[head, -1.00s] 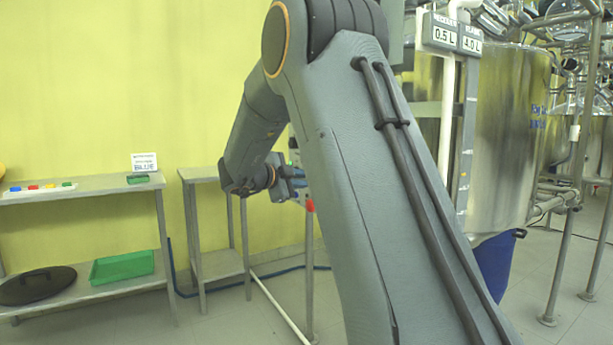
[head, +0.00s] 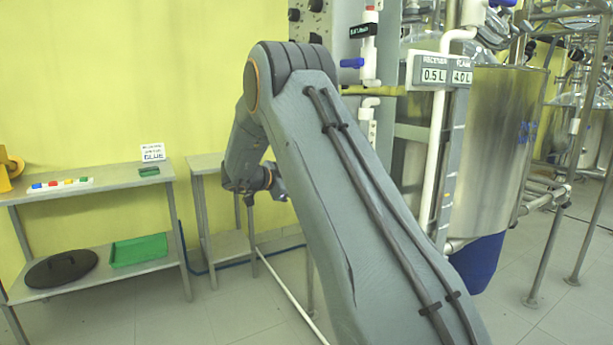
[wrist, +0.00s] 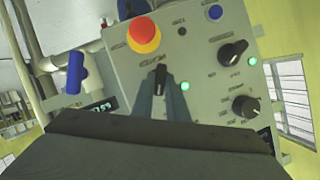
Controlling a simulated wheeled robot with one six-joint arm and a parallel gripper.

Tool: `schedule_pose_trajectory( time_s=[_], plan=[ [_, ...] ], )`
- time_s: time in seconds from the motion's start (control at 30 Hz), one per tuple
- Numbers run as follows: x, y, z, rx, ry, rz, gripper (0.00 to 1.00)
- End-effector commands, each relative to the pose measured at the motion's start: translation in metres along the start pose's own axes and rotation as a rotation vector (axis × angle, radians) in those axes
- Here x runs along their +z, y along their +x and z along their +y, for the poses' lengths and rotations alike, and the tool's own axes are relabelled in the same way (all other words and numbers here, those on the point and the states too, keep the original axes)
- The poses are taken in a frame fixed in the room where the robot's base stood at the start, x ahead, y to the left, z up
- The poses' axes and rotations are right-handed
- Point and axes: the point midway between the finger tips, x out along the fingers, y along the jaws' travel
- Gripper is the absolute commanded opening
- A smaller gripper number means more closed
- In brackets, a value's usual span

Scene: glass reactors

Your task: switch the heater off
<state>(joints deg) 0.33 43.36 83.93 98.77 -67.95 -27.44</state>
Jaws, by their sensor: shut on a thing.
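A grey control panel (wrist: 205,30) fills much of the wrist view and looks tilted there. My gripper (wrist: 160,92) has its two blue-grey fingers on either side of a black switch knob (wrist: 160,73) and is shut on it. The labels are too small to read, so I cannot tell from them which switch is the heater's. A green lamp (wrist: 185,86) beside the gripped knob is lit. In the head view my own arm hides the fingers and the gripped knob.
A red button on a yellow base (wrist: 143,34) sits just up-left of the fingers. Two more black knobs (wrist: 232,52) and another lit green lamp (wrist: 253,61) are to the right. A blue valve handle (wrist: 75,72) is left. Shelves (head: 100,187) stand at the head view's left.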

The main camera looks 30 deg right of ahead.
Motion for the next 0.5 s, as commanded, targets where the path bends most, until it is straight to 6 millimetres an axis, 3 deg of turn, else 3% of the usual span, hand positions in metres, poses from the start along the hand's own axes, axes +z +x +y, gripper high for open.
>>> schedule_pose_trajectory(
  time_s=[0.5],
  plan=[
    [0.0008, -0.0003, -0.0031, 0.137, -0.329, -0.001, 0.0]
  ],
)
